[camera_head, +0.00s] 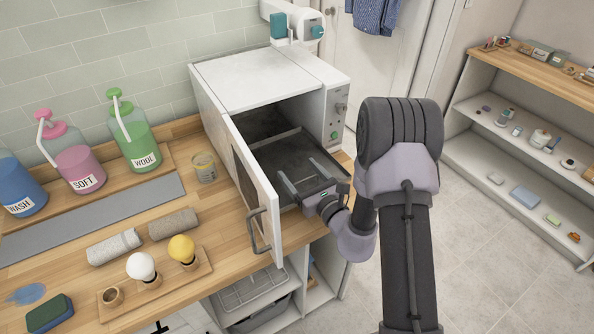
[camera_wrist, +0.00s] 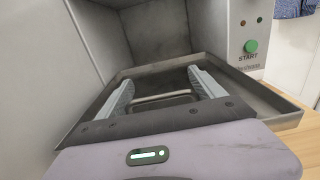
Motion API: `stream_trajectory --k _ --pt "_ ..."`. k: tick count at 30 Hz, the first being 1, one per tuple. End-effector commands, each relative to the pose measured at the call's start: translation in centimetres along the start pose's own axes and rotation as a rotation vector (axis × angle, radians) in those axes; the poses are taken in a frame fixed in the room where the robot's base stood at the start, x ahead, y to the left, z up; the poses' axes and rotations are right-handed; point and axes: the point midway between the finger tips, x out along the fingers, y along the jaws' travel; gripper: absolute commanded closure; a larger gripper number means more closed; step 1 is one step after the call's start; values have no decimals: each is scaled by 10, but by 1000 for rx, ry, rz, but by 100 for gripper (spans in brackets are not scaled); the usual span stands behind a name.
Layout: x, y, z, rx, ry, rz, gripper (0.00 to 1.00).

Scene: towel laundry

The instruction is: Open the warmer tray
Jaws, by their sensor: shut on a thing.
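The white warmer (camera_head: 265,75) stands on the wooden counter with its door (camera_head: 254,185) swung open to the left. Its dark grey metal tray (camera_head: 280,150) sticks partly out of the opening, its rear part inside. In the wrist view the tray (camera_wrist: 262,107) lies level under my fingers, with a thin bar handle (camera_wrist: 165,97) between them. My gripper (camera_head: 299,172) reaches over the tray's front from the right. In the wrist view my gripper (camera_wrist: 160,80) has its two grey fingers apart, shut on the tray's handle. The exact finger contact is hard to see.
The green START button (camera_wrist: 251,46) is on the warmer's right panel. Left on the counter are a small tin (camera_head: 204,167), soap bottles (camera_head: 133,140), rolled towels (camera_head: 173,224) and a wooden holder with bulb-like knobs (camera_head: 155,285). The door handle (camera_head: 258,232) juts forward left of my gripper. Floor at right is clear.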

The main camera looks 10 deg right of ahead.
Motion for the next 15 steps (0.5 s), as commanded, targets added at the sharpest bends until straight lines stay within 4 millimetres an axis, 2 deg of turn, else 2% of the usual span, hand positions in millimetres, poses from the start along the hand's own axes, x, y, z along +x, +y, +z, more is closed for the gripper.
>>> stream_trajectory --k 8,9,10,11,15 --pt "0 -2 1 -2 -2 -4 95" --pt "0 -2 1 -1 -2 -4 20" --pt "0 -2 1 -2 -2 -4 14" --pt "0 -2 1 -1 -2 -4 13" --pt "0 -1 0 -1 -1 -2 13"
